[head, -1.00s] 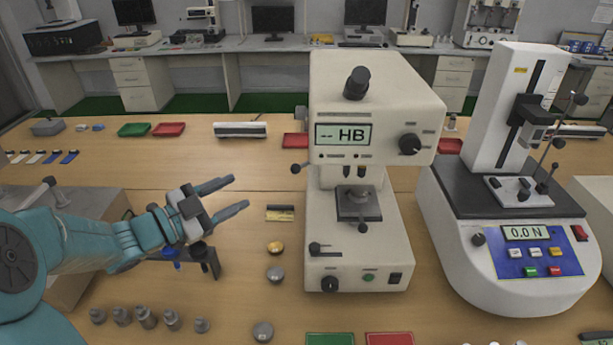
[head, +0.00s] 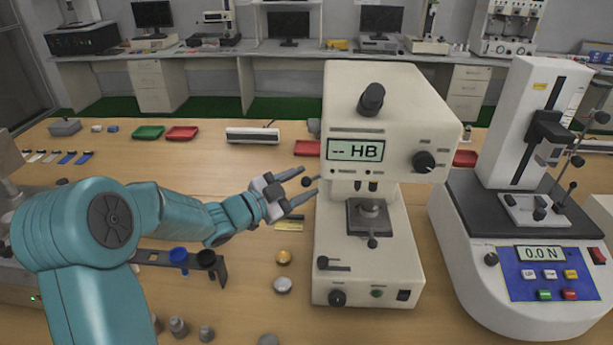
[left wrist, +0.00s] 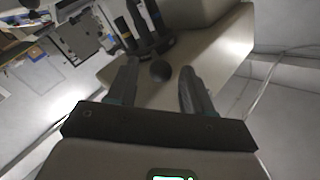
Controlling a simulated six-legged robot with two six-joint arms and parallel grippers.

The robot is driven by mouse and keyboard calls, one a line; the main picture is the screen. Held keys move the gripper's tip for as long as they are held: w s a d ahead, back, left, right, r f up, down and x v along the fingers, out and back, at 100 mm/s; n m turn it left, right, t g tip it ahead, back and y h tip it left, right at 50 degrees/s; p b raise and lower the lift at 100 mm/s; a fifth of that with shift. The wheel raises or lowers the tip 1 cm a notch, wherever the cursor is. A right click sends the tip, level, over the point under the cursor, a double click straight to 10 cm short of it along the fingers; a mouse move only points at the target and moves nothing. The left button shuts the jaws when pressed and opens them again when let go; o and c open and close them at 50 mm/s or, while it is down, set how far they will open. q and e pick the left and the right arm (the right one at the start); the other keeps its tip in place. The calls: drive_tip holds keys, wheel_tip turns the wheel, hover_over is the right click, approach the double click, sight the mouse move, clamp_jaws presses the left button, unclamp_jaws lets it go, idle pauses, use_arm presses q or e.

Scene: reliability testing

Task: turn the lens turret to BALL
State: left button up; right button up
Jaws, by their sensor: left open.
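The hardness tester (head: 345,240) stands upright mid-table, its display (head: 355,150) reading "-- HB". The lens turret (head: 366,186) hangs under its head, with dark lens barrels that show larger in the left wrist view (left wrist: 145,25). A dark ball knob (head: 306,182) sticks out left of the turret. My left gripper (head: 309,181) is open, its fingers on either side of the knob. In the left wrist view the knob (left wrist: 160,71) sits between the fingertips, with gaps on both sides. Contact does not show. My right gripper is out of view.
Below the turret is a stage (head: 370,218) with a sample. A white force tester (head: 510,190) stands to the right. Two round pieces (head: 283,270) lie left of the tester's base. A dark rack with a blue cup (head: 178,255) is under my arm.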

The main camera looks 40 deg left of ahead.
use_arm(q)
drive_tip(key=shift+x, duration=1)
drive_tip(key=shift+s, duration=0.1)
